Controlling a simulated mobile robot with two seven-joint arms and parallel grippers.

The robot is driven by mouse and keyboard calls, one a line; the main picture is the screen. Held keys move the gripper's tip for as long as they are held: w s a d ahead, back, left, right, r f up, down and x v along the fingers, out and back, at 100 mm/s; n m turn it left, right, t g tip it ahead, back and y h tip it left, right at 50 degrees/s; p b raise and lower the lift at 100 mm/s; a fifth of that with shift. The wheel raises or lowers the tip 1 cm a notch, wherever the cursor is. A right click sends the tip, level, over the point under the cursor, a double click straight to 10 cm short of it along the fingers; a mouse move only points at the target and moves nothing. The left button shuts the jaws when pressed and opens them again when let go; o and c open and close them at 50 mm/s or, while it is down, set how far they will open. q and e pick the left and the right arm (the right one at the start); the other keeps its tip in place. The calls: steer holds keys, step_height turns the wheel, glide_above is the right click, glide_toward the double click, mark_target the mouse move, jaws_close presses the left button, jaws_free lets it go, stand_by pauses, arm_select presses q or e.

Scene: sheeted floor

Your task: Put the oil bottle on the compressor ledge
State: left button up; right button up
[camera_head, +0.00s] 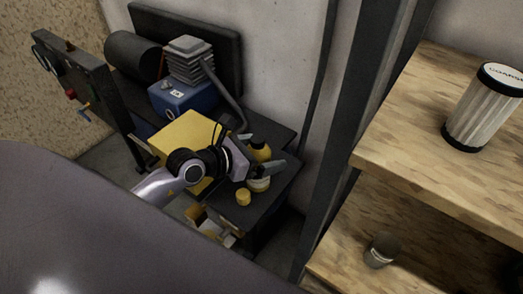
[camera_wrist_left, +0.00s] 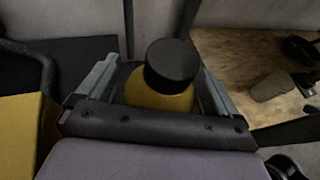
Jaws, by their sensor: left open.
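In the left wrist view the bottle (camera_wrist_left: 172,64) is between the two open fingers of my left gripper (camera_wrist_left: 155,88), with a gap on each side. Its lower part is hidden behind the gripper. The compressor, with a blue block and grey finned head (camera_head: 183,97), is at the back. Its dark ledge (camera_head: 279,192) extends under the bottle area. Whether the bottle's base touches it is hidden. My right gripper is not in view.
A wooden shelf (camera_head: 405,150) with a ribbed canister (camera_head: 483,108) stands right, beyond a dark post (camera_head: 345,125).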

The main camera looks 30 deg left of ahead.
arm_select(q)
steer(key=shift+r, duration=0.2)
steer(key=shift+s+a, duration=0.15)
steer(key=shift+s, duration=0.1)
steer(key=p+v, duration=0.1)
steer(key=v, duration=1)
steer(key=shift+s, duration=0.15)
steer(key=shift+a, duration=0.2)
